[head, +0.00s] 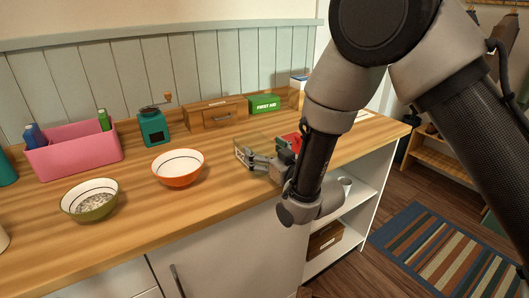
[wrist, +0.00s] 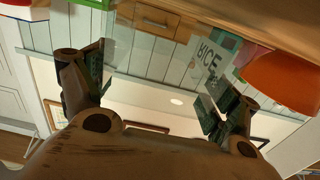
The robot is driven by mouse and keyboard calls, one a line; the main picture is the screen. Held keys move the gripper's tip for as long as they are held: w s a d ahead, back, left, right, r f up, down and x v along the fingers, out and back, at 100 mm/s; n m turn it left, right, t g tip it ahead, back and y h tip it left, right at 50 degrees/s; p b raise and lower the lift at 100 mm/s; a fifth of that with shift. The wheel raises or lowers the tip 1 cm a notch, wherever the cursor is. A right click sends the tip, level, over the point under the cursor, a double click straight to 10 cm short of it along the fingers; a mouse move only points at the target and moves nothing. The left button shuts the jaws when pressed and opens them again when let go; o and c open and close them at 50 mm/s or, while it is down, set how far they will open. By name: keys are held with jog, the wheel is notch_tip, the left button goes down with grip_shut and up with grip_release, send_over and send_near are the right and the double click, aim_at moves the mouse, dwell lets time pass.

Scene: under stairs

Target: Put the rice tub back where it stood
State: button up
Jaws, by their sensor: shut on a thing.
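The rice tub (head: 243,149) is a clear box, low over or on the counter right of the orange bowl; I cannot tell if it touches the wood. In the wrist view its see-through wall and white RICE label (wrist: 208,62) show between and beside the fingers. My gripper (head: 262,163) is shut on the tub, with a finger on each side of it; the fingers also show in the wrist view (wrist: 155,98). Any contents are hard to make out. A green bowl (head: 78,212) with pale grains in it stands at the front left.
The orange bowl (head: 178,180) stands left of the tub. Behind are a pink caddy (head: 75,160), teal grinder (head: 153,130), wooden drawer box (head: 217,113) and green tin (head: 264,103). A red item (head: 291,139) is partly hidden behind my gripper. Bare counter (head: 150,235) lies in front.

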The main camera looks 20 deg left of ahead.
jog(key=shift+f, duration=0.35)
jog(key=o, duration=1.5)
jog(key=shift+o, duration=0.2)
